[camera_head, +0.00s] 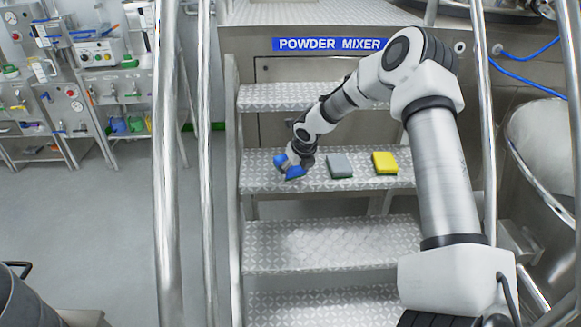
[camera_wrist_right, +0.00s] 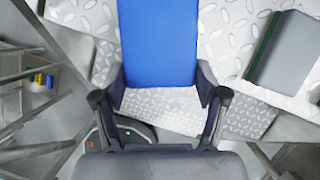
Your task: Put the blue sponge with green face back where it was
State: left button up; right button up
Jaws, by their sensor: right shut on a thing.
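My right gripper (camera_head: 291,163) is over the left end of a patterned metal step. It is shut on the blue sponge (camera_head: 294,172), which shows at its lower tip. In the right wrist view the blue sponge (camera_wrist_right: 158,42) extends forward between the two fingers of the right gripper (camera_wrist_right: 161,88). Its green face is not clearly visible. I cannot tell whether the sponge touches the step. My left gripper is not in view.
A grey sponge (camera_head: 339,166) and a yellow sponge (camera_head: 385,163) lie to the right on the same step (camera_head: 262,183). The grey sponge (camera_wrist_right: 288,55) also shows in the wrist view. Metal handrails (camera_head: 207,150) flank the stairs. The lower step (camera_head: 330,240) is clear.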

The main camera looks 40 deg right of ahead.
jog(key=w+d, duration=0.2)
jog(key=w, duration=0.1)
jog(key=shift+w, duration=0.2)
jog(key=shift+w+d+f, duration=0.1)
jog(key=shift+w+f, duration=0.1)
jog(key=shift+f, duration=1.75)
jog(key=o, duration=0.9)
